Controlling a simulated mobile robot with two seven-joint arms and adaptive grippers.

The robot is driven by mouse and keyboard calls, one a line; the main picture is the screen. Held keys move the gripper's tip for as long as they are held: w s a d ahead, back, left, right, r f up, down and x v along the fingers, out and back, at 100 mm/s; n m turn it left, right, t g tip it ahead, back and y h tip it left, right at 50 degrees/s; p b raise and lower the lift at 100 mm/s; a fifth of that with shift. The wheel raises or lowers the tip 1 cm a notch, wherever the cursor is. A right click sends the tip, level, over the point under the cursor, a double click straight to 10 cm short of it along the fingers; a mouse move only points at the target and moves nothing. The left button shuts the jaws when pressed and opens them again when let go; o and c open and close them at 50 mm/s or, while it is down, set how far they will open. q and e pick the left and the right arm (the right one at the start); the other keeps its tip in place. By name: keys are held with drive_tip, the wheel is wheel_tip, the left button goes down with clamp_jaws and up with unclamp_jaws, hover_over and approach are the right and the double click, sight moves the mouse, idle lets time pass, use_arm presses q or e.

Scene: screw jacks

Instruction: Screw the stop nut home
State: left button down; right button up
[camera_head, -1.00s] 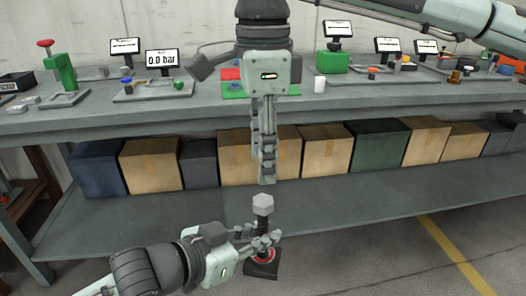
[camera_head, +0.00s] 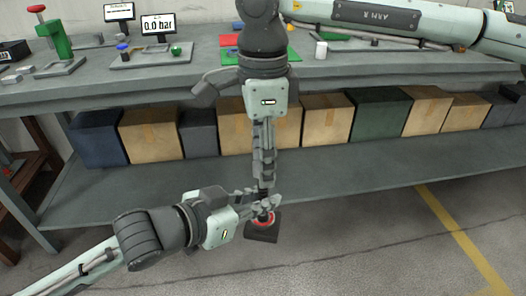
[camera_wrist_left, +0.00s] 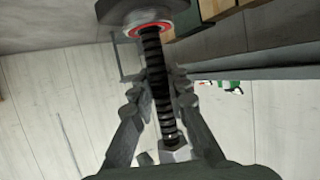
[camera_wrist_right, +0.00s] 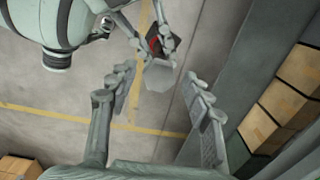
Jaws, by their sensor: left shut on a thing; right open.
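The screw jack has a dark square base (camera_head: 262,232) with a red ring, a black threaded spindle and a light grey hex stop nut on its end. My left gripper (camera_head: 268,204) is shut on the jack at its spindle; the left wrist view shows the thread (camera_wrist_left: 157,85) between the fingers, the red-ringed base beyond and the nut (camera_wrist_left: 174,151) nearest the camera. My right gripper (camera_head: 264,182) points down over the jack, open. In the right wrist view the nut (camera_wrist_right: 158,76) lies ahead between its fingertips, apparently untouched. The head view hides the nut behind the right fingers.
The workbench (camera_head: 400,73) carries a pressure display (camera_head: 159,26), a green stand (camera_head: 55,40) and other fixtures. Several boxes (camera_head: 328,120) stand on its lower shelf (camera_head: 140,195). The floor around the jack is clear, with a yellow line (camera_head: 455,240) at right.

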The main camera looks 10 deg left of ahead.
use_arm(q)
drive_tip(key=shift+r, duration=0.2)
use_arm(e)
clamp_jaws()
drive_tip(key=shift+o, duration=0.8)
unclamp_jaws()
wheel_tip(320, 180, up, 12)
idle(0.3)
